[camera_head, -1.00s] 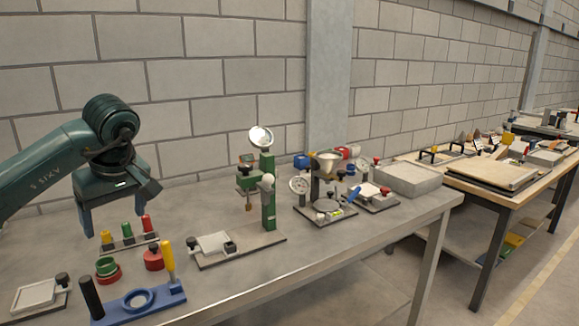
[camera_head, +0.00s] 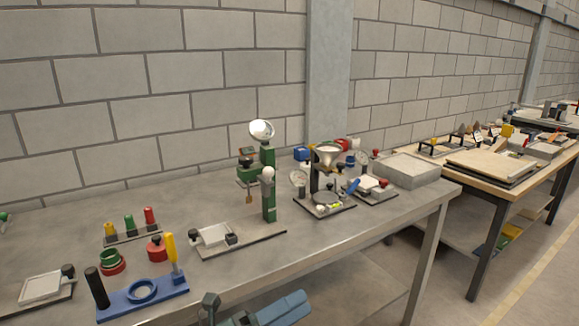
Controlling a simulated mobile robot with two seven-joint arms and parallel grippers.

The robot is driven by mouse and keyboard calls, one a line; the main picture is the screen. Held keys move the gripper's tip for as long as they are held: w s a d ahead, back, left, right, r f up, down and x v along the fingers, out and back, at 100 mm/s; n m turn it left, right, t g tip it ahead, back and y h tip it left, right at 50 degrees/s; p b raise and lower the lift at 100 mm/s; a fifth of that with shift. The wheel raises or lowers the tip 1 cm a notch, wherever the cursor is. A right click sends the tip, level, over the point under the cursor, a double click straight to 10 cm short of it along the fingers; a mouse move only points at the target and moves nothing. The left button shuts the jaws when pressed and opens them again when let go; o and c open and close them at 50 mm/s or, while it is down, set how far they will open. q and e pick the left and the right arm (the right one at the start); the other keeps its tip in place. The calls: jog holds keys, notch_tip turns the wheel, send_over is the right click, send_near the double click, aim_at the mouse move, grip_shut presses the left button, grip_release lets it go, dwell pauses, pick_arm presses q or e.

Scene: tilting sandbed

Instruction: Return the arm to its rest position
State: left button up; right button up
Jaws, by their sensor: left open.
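My left gripper (camera_head: 255,312) shows only in part at the bottom edge of the head view, as blue-grey parts in front of the table's front edge. It is low, apart from the things on the table, and most of it and its arm are cut off by the frame. It is open, and I see nothing held in it. My right gripper is not in view.
The grey table (camera_head: 80,215) holds a blue fixture (camera_head: 145,297) with a yellow handle, a rack of coloured pegs (camera_head: 130,237), a green stand (camera_head: 269,200) and a grey sandbox (camera_head: 405,170). A wooden-topped table (camera_head: 500,187) stands to the right.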

pick_arm(q)
jog(key=a+f+n+t+y, duration=0.6)
jog(key=n+t+y, duration=0.2)
jog(key=n, duration=0.8)
jog(key=s+a+f+n+g+y, duration=0.2)
jog(key=s+a+f+n+y, duration=0.1)
jog(key=f+n, duration=0.3)
jog(key=s+a+f+n+g+y, duration=0.1)
jog(key=s+a+f+n+y, duration=0.1)
jog(key=s+f+n, duration=0.3)
jog(key=s+a+f+n+g+y, duration=0.2)
jog(key=s+a+f+n+y, duration=0.1)
jog(key=f+n, duration=0.3)
notch_tip(320, 180, down, 3)
jog(key=shift+s+a+r+n+g+y+p, duration=0.15)
jog(key=shift+s+a+n+g+y+p, duration=0.3)
jog(key=shift+s, duration=0.45)
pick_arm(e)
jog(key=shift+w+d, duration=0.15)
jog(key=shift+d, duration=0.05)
pick_arm(q)
jog(key=shift+d, duration=0.15)
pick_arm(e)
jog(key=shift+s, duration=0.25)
